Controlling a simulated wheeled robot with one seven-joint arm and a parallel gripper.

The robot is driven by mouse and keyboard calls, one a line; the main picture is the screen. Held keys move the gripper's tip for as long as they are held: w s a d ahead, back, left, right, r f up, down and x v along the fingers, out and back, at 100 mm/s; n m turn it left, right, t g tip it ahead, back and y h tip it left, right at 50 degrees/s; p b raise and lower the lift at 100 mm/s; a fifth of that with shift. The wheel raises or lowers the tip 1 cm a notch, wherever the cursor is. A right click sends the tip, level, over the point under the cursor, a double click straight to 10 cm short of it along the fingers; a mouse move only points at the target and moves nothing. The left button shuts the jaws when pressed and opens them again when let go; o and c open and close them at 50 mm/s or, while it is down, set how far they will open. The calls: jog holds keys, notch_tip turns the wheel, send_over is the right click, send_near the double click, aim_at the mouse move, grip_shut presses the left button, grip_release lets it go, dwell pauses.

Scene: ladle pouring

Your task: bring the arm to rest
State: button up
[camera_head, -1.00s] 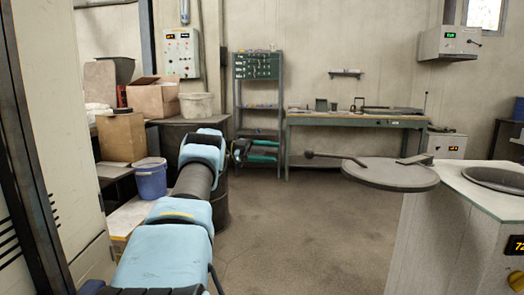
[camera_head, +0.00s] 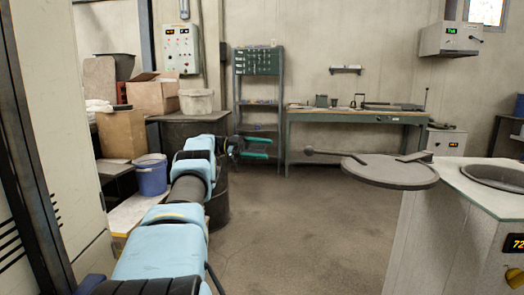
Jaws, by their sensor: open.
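My gripper (camera_head: 268,148) is at the end of my blue and black arm, which reaches forward from the bottom of the picture. Its two green-tipped fingers are apart, with nothing between them. It is in the air in front of the green shelf rack, left of the workbench. No ladle shows in the view.
A furnace (camera_head: 460,225) with a round opening (camera_head: 497,176) stands at right, its round lid (camera_head: 390,173) swung out to the left. A blue bucket (camera_head: 151,177), boxes (camera_head: 122,134) and a dark drum (camera_head: 218,205) are at left. A workbench (camera_head: 357,117) stands behind. The middle floor is clear.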

jog(key=w+d+r+n+t+y+p, duration=0.1)
jog(key=w+r+n+t+p, duration=0.1)
jog(key=w+r+n+t, duration=0.6)
jog(key=w+d+r+n+t+y+p, duration=0.1)
jog(key=w+d+r+n+t+p, duration=0.1)
jog(key=w+r+n+t, duration=0.6)
jog(key=s+a+f+n+y+p, duration=0.1)
jog(key=s+a+f+n+y, duration=0.2)
jog(key=s+y, duration=0.35)
jog(key=s+a+f+n+y+p, duration=0.1)
jog(key=s+a+f+n+y, duration=0.2)
jog(key=s, duration=0.6)
jog(key=s+a+f+n+y+p, duration=0.1)
jog(key=s+a+f+n+y, duration=0.3)
jog(key=s, duration=0.4)
jog(key=s+f+g, duration=0.2)
jog(key=s+g, duration=0.1)
jog(key=s, duration=0.7)
jog(key=s+f+g+y+p, duration=0.1)
jog(key=s+f+g, duration=0.1)
jog(key=s, duration=0.9)
jog(key=s+f+n+g, duration=0.1)
jog(key=s+f+g, duration=0.2)
jog(key=s, duration=0.7)
jog(key=shift+s+a+g, duration=0.15)
jog(key=shift+a+g, duration=0.25)
jog(key=shift+f+y, duration=0.1)
jog(key=shift+y, duration=0.15)
jog(key=shift+c, duration=0.3)
